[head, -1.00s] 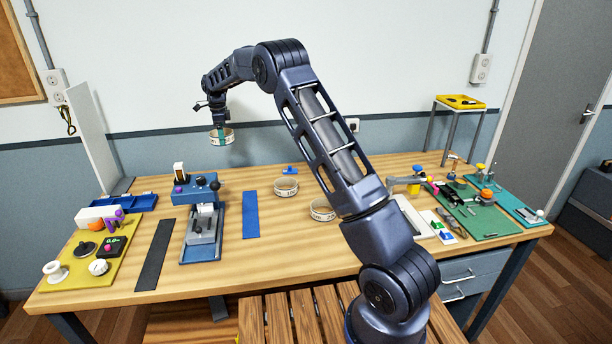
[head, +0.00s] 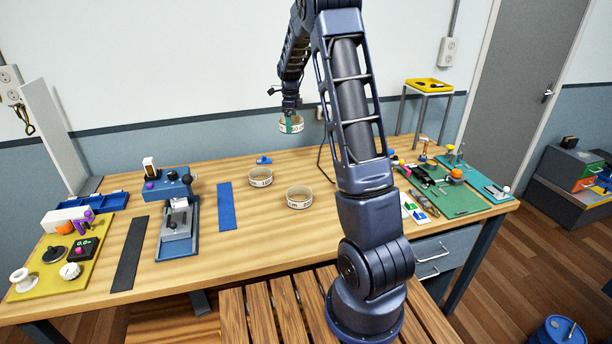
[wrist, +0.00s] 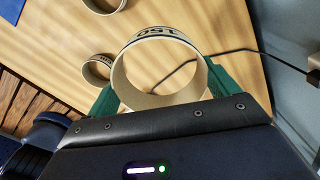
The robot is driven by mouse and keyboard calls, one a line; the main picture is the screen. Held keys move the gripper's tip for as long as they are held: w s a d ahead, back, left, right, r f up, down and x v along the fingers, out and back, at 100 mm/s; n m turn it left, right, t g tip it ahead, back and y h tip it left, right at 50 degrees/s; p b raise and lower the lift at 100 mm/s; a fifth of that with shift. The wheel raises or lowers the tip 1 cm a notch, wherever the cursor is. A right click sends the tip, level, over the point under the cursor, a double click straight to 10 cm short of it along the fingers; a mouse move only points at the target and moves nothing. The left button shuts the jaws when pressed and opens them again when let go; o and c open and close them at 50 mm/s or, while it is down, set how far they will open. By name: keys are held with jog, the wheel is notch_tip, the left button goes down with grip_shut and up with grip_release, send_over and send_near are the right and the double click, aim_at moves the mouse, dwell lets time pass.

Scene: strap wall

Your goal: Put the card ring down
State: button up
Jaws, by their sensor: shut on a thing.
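My gripper (head: 289,117) is shut on a card ring (head: 298,127), a short cream tube with dark print. It holds the ring in the air above the back of the wooden bench, near the wall. In the wrist view the held ring (wrist: 160,99) sits between the green fingers, its open end facing the camera. Two similar card rings stand apart on the bench: one nearer the blue strip (head: 260,178) and one closer to the front (head: 299,198). Parts of both also show in the wrist view.
A small blue piece (head: 264,160) lies on the bench behind the standing rings. A blue strip (head: 225,206) and a blue press (head: 178,230) are to the left. A green mat (head: 452,198) with tools is to the right. A dark cable (wrist: 185,70) runs on the bench below the gripper.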

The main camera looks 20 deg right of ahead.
jog(key=m, duration=0.1)
send_over(306, 174)
notch_tip(306, 174, down, 20)
jog(key=shift+f, duration=0.2)
dwell(0.4)
jog(key=shift+f, duration=0.1)
